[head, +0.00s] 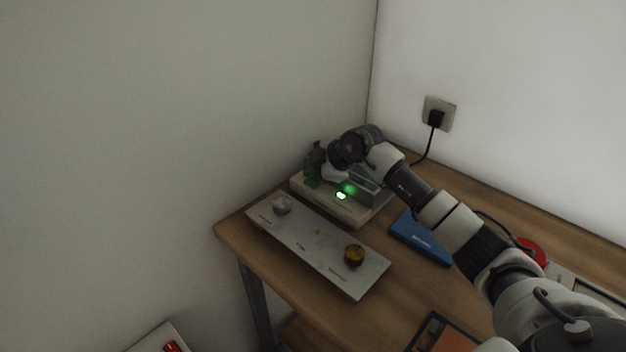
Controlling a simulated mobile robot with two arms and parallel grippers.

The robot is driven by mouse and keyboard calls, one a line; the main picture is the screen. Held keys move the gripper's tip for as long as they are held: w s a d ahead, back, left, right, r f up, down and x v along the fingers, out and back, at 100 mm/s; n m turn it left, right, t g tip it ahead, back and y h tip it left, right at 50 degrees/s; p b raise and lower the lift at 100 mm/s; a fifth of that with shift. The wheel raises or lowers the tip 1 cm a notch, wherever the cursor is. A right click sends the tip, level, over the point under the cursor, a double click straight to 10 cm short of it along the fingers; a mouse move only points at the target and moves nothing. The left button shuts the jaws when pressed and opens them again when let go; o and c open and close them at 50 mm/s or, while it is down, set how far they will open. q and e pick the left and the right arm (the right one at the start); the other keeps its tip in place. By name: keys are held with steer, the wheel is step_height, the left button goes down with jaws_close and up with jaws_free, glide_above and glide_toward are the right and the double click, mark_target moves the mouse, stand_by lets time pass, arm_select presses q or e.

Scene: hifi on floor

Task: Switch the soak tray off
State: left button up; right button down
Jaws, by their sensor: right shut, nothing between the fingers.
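A pale box-like unit (344,208), which may be the soak tray, sits on the wooden table in the back corner. A small green light (341,196) glows on its front, with a green glow behind it. My right gripper (314,170) is over the left part of this unit, shut and empty. I cannot tell whether it touches the unit. The gripper and wrist hide part of the unit's top and back, and any switch there. My left gripper is not in view.
A light panel with a clear knob (282,205) and an amber knob (354,255) lies in front; its labels are unreadable. A blue box (420,238) and a red round thing (533,251) are to the right. A plug sits in the wall socket (439,113).

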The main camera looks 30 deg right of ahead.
mark_target(313, 182)
steer(key=shift+f, duration=0.1)
stand_by(0.4)
steer(key=shift+f, duration=0.35)
steer(key=shift+r+p, duration=0.45)
steer(key=shift+p, duration=0.35)
step_height(313, 182, up, 6)
steer(key=p, duration=0.6)
steer(key=shift+r, duration=0.1)
